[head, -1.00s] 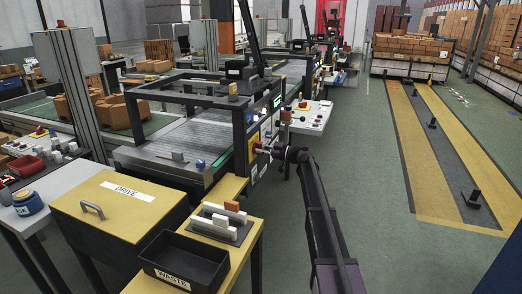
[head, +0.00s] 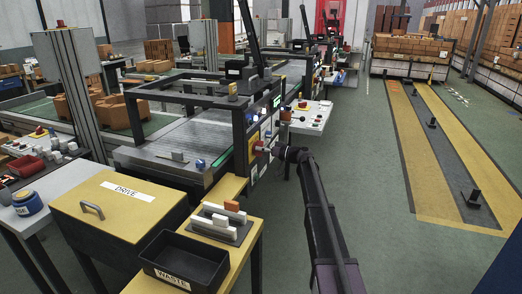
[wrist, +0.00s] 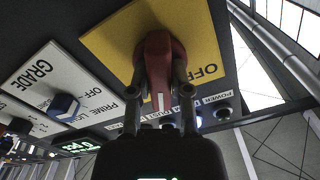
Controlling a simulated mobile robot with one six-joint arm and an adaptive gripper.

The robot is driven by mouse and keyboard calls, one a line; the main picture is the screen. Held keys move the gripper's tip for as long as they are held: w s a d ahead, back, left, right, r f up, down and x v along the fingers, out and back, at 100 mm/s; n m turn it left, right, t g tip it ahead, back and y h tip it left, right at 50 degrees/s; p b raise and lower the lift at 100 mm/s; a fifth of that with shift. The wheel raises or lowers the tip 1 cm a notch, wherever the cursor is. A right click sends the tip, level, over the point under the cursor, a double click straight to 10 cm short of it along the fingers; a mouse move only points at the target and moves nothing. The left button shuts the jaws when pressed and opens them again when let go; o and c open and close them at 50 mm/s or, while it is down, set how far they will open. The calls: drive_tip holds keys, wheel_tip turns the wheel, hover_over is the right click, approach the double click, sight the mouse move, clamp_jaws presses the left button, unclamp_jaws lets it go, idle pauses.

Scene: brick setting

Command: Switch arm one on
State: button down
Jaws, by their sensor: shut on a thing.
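A red rotary switch handle (wrist: 157,58) sits on a yellow plate (wrist: 112,44) in the wrist view. The word OFF is printed on the plate beside it; a white mark shows on the handle's near end. My gripper (wrist: 160,90) has one finger on each side of the handle and is shut on it. In the head view my gripper (head: 264,149) is at the front panel of the dark machine frame, and the handle is mostly hidden there. No label naming arm one can be read.
A GRADE plate (wrist: 45,85) with a blue knob (wrist: 64,106) is left of the yellow plate. Small POWER controls (wrist: 222,113) sit close by my fingers. A yellow DRIVE cabinet (head: 110,210) and a black WASTE bin (head: 186,262) stand front left.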

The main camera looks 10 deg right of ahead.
drive_tip(key=shift+w+m, duration=0.1)
drive_tip(key=shift+m, duration=1.9)
drive_tip(key=c, duration=0.6)
unclamp_jaws()
drive_tip(key=shift+o, duration=0.2)
drive_tip(key=shift+d, duration=0.1)
drive_tip(key=v, duration=1.2)
